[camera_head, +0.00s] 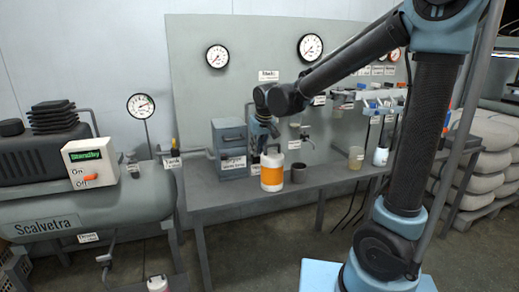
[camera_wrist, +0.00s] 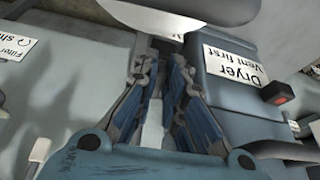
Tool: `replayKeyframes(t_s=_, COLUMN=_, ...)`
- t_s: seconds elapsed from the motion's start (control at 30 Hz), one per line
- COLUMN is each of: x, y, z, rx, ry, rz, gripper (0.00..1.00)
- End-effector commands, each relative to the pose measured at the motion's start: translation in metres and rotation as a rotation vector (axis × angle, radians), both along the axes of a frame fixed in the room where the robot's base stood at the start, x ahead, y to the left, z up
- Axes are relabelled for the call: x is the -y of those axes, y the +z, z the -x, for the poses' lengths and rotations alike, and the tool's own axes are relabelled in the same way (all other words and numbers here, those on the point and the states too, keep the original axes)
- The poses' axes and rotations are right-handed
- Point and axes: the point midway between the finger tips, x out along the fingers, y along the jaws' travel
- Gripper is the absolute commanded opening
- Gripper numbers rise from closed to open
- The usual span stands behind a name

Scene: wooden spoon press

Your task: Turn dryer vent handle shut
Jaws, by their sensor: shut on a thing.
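A white jug with an orange band (camera_head: 272,172) is at the front of the bench, right of the grey-blue dryer box (camera_head: 230,135). My gripper (camera_head: 266,143) is at the jug's top. In the wrist view my gripper (camera_wrist: 160,75) has its fingers close together with a pale strip between them, seemingly the jug's handle; a white rounded surface (camera_wrist: 180,14) lies beyond the tips. The dryer's "Dryer Vent first" label (camera_wrist: 232,64) is right of the fingers there. A black part with a red tip (camera_wrist: 279,93) juts beside it; I cannot tell whether it is the vent handle.
A dark cup (camera_head: 298,174) stands right of the jug. A beige cup (camera_head: 356,157) and a white-blue bottle (camera_head: 381,156) stand farther right. The compressor tank (camera_head: 130,205) is at left, with its control box (camera_head: 90,163) on top. Gauges hang on the back panel (camera_head: 260,50).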

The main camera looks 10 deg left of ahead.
Motion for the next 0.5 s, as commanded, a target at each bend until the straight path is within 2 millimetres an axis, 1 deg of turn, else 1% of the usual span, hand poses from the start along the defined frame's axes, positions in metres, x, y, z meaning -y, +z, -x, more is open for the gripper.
replayKeyframes(t_s=0.03, x=-0.0002, y=0.0009, z=-0.0027, rx=0.006, ry=-0.018, rz=0.001, gripper=0.0)
replayKeyframes(t_s=0.2, x=-0.0003, y=0.0008, z=-0.0024, rx=0.006, ry=-0.064, rz=0.002, gripper=0.0)
replayKeyframes(t_s=0.5, x=0.0001, y=0.0005, z=-0.0022, rx=0.005, ry=-0.083, rz=0.003, gripper=0.0)
